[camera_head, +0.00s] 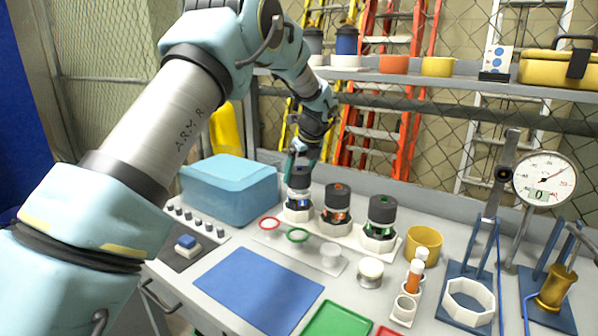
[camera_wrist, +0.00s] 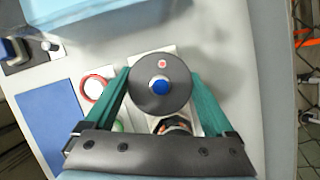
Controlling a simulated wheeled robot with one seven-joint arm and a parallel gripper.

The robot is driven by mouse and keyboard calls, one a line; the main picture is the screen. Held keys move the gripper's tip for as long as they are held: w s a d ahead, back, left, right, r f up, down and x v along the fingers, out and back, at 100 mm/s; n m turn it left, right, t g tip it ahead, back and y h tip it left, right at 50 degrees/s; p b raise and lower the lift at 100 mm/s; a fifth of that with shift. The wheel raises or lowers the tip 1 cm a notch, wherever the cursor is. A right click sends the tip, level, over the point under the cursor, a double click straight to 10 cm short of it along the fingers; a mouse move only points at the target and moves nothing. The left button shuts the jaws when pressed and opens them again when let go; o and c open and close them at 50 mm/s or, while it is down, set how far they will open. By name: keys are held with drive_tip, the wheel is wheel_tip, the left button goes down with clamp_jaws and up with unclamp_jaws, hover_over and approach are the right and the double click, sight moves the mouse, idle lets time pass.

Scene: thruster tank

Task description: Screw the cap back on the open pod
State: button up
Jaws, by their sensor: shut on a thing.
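My gripper (camera_head: 299,172) points down at the leftmost pod (camera_head: 298,203), which has blue parts and stands in a white hexagonal holder. In the wrist view my gripper (camera_wrist: 161,90) has its two teal fingers closed on opposite sides of a round dark grey cap (camera_wrist: 150,97). The cap has a blue centre and a red dot. It hides the pod beneath it. The cap sits on or just above the pod; I cannot tell whether the threads meet. The middle pod (camera_head: 336,207) has orange parts and a dark top. The right pod (camera_head: 381,220) has green parts and a dark top.
A light blue box (camera_head: 230,188) stands left of the pods. In front lie a plate with red and green rings (camera_head: 297,236), a white jar (camera_head: 370,272), a blue mat (camera_head: 258,290) and a green tray (camera_head: 337,322). A yellow cup (camera_head: 424,243) and gauge stand (camera_head: 545,180) are at right.

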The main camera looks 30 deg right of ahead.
drive_tip(key=shift+f, duration=1.05)
idle(0.9)
drive_tip(key=o, duration=1.1)
drive_tip(key=shift+c, duration=0.2)
drive_tip(key=b+v, duration=0.3)
drive_tip(key=v, duration=0.7)
drive_tip(key=shift+s+r, duration=0.2)
drive_tip(key=shift+r, duration=0.15)
